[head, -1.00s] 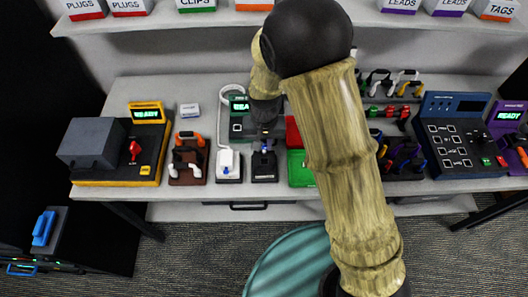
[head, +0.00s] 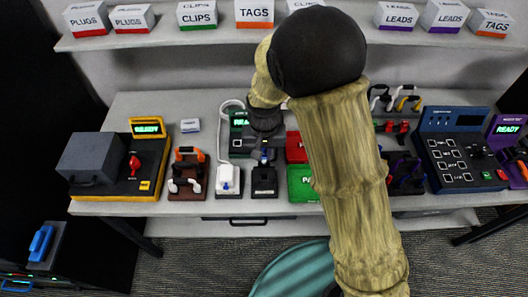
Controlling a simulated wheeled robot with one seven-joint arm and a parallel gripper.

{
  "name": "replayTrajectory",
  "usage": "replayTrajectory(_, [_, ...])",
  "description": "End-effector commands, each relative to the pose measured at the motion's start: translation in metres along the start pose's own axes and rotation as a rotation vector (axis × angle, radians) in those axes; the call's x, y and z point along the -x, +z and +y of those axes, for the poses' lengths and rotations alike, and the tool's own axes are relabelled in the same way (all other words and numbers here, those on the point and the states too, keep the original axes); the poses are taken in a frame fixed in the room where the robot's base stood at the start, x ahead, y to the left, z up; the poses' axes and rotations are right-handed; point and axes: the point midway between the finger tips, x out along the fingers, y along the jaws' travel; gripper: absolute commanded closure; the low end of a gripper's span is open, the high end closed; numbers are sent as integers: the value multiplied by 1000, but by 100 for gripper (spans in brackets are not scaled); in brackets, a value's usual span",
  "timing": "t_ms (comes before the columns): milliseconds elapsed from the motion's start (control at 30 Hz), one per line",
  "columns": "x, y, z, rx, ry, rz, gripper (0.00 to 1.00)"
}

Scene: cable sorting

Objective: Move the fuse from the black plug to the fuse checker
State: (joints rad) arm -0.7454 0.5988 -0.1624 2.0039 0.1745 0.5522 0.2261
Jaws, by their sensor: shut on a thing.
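The black plug (head: 264,184) stands upright in a dark holder near the table's front edge, with blue marks near its top. My gripper (head: 265,153) is just behind and above the plug, pointing down. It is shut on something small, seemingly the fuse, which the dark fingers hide. A small dark green unit with a lit green screen (head: 239,118), partly behind my wrist, may be the fuse checker; its label is cut off by the arm.
A white plug (head: 228,180) stands close to the left. A red bin (head: 295,148) and a green bin (head: 300,183) stand to the right, partly behind my arm. A yellow-black machine (head: 122,165) is at the left, a blue panel (head: 460,155) at the right.

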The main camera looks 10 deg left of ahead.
Motion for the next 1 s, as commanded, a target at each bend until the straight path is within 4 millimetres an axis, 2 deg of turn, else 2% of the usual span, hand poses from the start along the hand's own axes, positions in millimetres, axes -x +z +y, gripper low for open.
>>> replayTrajectory(467, [26,0,0,1,0,1,100])
replayTrajectory(1000, [26,0,1,-1,0,0,100])
